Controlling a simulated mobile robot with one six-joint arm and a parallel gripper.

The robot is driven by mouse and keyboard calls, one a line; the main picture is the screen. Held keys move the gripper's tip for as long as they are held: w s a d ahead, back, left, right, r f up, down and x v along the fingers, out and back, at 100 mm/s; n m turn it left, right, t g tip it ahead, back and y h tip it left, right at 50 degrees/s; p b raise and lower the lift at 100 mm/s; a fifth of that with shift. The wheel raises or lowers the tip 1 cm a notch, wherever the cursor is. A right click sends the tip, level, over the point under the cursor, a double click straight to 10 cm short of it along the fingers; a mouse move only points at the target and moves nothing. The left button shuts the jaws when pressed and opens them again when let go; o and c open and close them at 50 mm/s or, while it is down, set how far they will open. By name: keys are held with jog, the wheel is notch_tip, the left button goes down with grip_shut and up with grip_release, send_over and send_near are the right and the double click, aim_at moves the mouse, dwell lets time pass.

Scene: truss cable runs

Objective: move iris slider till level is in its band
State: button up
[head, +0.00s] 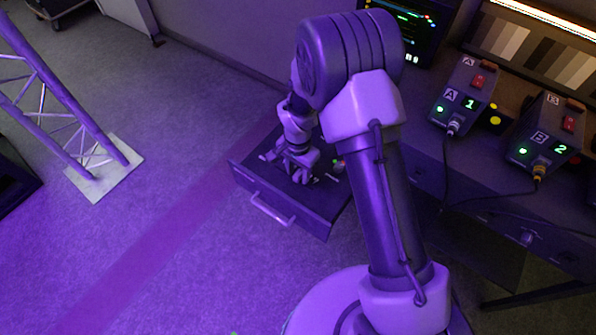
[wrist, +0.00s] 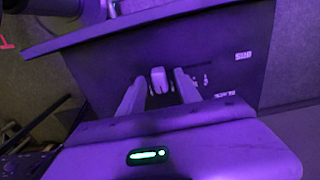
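A dark pull-out panel (head: 318,222) stands open from the console, and its dark face (wrist: 225,50) fills most of the wrist view. A small pale slider cap (wrist: 158,80), seemingly the iris slider, stands on this face. My gripper (wrist: 160,78) is open, with one finger on each side of the cap and a visible gap on both sides. In the head view my gripper (head: 300,170) points down at the panel and hides the slider. A monitor (head: 412,25) at the top shows coloured traces, partly cut off; I cannot read the level or its band.
Two control boxes, A (head: 463,95) and B (head: 545,135), with cables stand on the console at right. The panel has a front handle (head: 270,208). A truss tower (head: 60,95) stands at left; the floor between is clear.

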notch_tip(320, 180, up, 17)
jog(key=p, duration=0.5)
notch_tip(320, 180, up, 10)
jog(key=t, duration=0.1)
send_over(299, 174)
jog(key=s+d, duration=0.2)
jog(key=d, duration=0.1)
jog(key=s+d+r+n+t+y, duration=0.1)
jog(key=s+d+r+t, duration=0.1)
jog(key=s+r, duration=0.3)
jog(key=s+d+r+n+t, duration=0.1)
jog(key=s+r, duration=0.2)
jog(key=s, duration=0.4)
jog(key=s+d+r+n+t+y+b, duration=0.1)
jog(key=s+d+r, duration=0.1)
jog(key=s, duration=0.5)
jog(key=shift+s+r+t, duration=0.4)
jog(key=shift+r, duration=0.3)
